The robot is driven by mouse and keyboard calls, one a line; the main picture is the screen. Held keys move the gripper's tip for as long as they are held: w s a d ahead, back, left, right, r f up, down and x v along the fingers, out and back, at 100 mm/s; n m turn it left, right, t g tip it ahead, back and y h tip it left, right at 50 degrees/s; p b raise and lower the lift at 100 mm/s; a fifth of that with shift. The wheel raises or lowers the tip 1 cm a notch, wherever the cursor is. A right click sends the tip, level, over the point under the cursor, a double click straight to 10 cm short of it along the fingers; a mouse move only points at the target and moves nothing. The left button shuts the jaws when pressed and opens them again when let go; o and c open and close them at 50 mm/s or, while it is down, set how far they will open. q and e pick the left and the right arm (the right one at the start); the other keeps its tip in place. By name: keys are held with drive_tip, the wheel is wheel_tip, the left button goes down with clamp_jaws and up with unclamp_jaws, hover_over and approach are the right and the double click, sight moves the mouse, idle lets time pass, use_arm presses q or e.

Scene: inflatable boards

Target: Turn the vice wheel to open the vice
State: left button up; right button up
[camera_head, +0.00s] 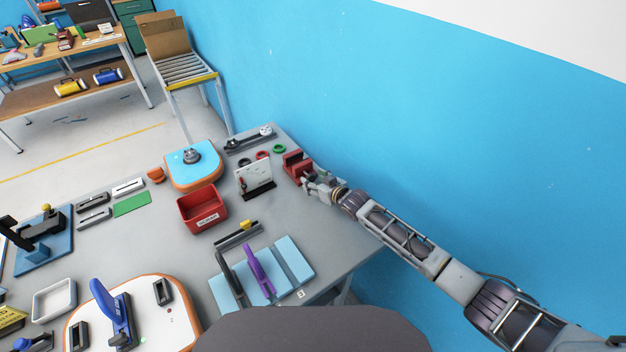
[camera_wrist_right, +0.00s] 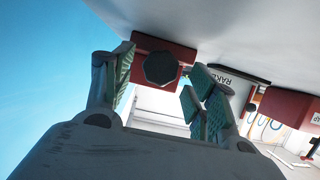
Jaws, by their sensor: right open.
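The red vice (camera_head: 297,166) stands at the far right corner of the grey table, by the blue wall. In the right wrist view the vice (camera_wrist_right: 182,52) shows as a red block with a dark, eight-sided wheel (camera_wrist_right: 161,68) on its near face. My right gripper (camera_head: 316,184) is at the vice's right side, and its arm comes in from the lower right. In the wrist view its two green-padded fingers (camera_wrist_right: 160,88) are apart, with the wheel between them in the picture. I cannot tell whether either finger touches it. My left gripper is not in view.
Green and red rings (camera_head: 279,149) lie behind. Blue strips with a purple-handled tool (camera_head: 262,272) lie nearer. The table's right edge is mostly clear.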

drive_tip(key=shift+x, duration=0.8)
drive_tip(key=c, duration=1)
drive_tip(key=shift+a+n, duration=0.1)
drive_tip(key=shift+n, duration=0.3)
